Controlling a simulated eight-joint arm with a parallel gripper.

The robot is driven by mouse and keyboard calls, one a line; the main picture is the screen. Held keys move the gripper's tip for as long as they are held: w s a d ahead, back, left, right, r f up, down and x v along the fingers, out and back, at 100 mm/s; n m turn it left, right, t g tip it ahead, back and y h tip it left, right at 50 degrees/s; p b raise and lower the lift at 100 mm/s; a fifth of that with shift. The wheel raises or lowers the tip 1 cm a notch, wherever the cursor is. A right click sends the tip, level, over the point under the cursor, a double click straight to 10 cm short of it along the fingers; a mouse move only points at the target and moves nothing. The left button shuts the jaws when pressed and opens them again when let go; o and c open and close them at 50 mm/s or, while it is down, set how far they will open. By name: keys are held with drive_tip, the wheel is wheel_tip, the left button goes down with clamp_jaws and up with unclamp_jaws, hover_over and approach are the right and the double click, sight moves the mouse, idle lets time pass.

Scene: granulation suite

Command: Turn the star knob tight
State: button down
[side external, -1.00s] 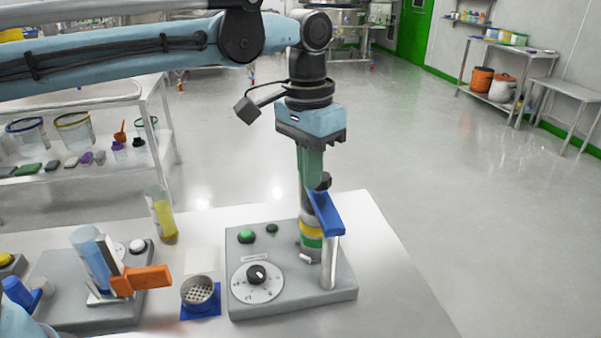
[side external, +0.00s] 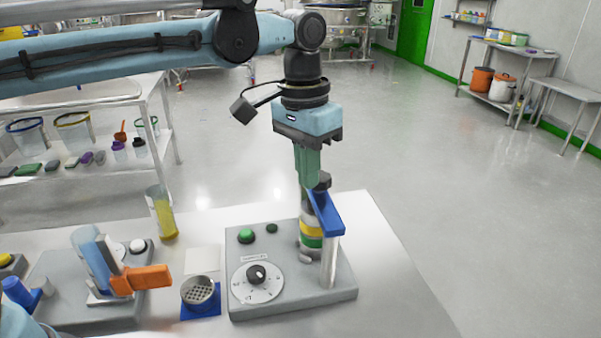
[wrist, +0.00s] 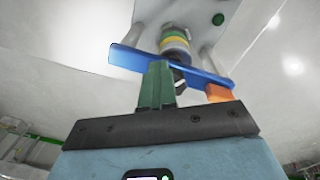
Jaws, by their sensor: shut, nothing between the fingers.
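A dark knob (side external: 323,181), which I take for the star knob, sits on top of the blue bar (side external: 327,214) above the grey control box. In the wrist view a dark part (wrist: 180,88) at the blue bar (wrist: 132,60) looks like the same knob, largely hidden by my fingers. Its star shape cannot be made out. My gripper (side external: 311,186) points down with its green fingers shut and empty, just left of the knob. The fingertips also show in the wrist view (wrist: 158,64). I cannot tell whether they touch the knob or bar.
The grey box (side external: 292,302) carries a dial (side external: 257,283), a green button (side external: 246,236) and a yellow-banded column (side external: 311,230) under the bar. Left stand a sieve cup (side external: 198,292), an orange handle (side external: 141,280) and a yellow-filled cylinder (side external: 164,218). The table's right part is clear.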

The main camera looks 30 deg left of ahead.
drive_tip(key=shift+y, duration=0.3)
drive_tip(key=r, duration=0.1)
drive_tip(key=a+r, duration=0.1)
drive_tip(key=r, duration=0.1)
drive_tip(key=a+r, duration=0.1)
drive_tip(key=r, duration=0.1)
